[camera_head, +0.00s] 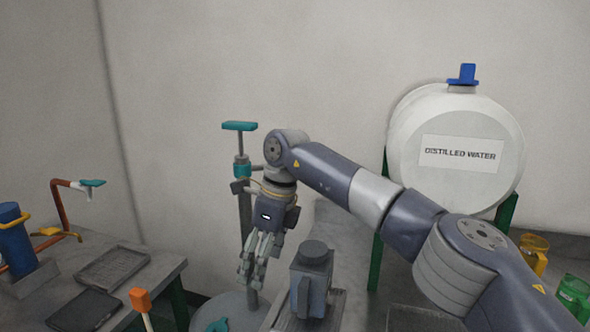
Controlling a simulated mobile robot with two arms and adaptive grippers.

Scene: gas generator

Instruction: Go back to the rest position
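My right arm comes in from the lower right and reaches across to the middle. Its gripper (256,275) hangs with the fingers pointing down, left of a dark grey capped container (312,280). The fingers look close to each other, but their spacing is not clear from this angle. I see nothing held between them. A teal-handled pump or valve post (243,205) stands just behind the gripper, partly hidden by it. My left gripper is not in view.
A white distilled water tank (455,185) stands on green legs at the right. Green (573,295) and yellow (533,255) jugs sit at far right. The left table (165,268) holds a blue cylinder (14,240), trays and an orange tap pipe (60,205). An orange-topped lever (140,300) stands in front.

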